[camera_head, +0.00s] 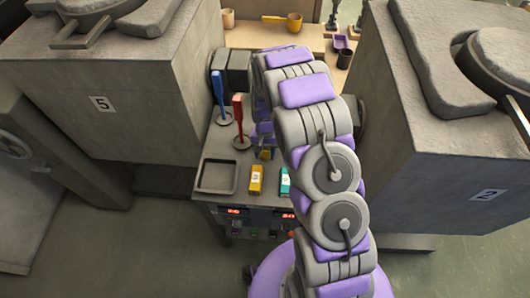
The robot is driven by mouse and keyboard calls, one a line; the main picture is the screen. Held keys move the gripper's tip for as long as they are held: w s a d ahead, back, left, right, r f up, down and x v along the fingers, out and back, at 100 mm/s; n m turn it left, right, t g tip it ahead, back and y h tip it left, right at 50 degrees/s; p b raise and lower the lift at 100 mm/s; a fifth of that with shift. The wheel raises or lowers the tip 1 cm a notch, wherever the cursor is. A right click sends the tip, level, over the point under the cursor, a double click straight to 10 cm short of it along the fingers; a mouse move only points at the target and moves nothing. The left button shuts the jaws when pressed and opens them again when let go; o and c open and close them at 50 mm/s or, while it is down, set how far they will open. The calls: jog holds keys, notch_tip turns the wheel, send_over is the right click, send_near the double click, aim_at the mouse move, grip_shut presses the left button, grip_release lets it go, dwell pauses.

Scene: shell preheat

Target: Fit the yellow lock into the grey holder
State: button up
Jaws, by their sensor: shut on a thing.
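My gripper (264,141) is mostly hidden behind my own arm, above the grey bench between the two big machines. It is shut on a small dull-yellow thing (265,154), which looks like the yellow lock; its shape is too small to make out. Below it on the bench stands a brighter yellow block (256,180) with a white label, apart from the gripper. I cannot pick out the grey holder with certainty. A shallow square grey tray (202,190) lies at the bench's front left and looks empty.
A teal block (285,182) stands right of the yellow block. A blue stick (219,92) and a red stick (238,117) stand upright behind the tray. Machines marked 5 (125,118) and 2 (455,180) flank the bench. A wooden shelf (245,38) with cups is behind.

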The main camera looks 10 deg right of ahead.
jog(key=o, duration=1.1)
jog(key=shift+r, duration=0.1)
jog(key=r, duration=0.3)
jog(key=w+r+p, duration=0.1)
jog(key=r, duration=0.3)
jog(key=r+p, duration=0.1)
jog(key=r, duration=0.2)
jog(key=shift+w+d+r, duration=0.25)
jog(key=shift+w+r, duration=0.15)
jog(key=shift+r, duration=0.5)
jog(key=shift+s+r, duration=0.2)
jog(key=shift+r, duration=0.15)
jog(key=s+r+n, duration=0.2)
jog(key=s+r, duration=1.4)
jog(key=shift+n+h, duration=0.3)
jog(key=shift+n, duration=0.5)
jog(key=s+r, duration=0.1)
jog(key=s, duration=0.5)
jog(key=s+r, duration=0.2)
jog(key=s, duration=0.5)
jog(key=s+r, duration=0.1)
jog(key=s, duration=0.6)
jog(key=shift+d+r, duration=0.3)
jog(key=shift+d, duration=0.05)
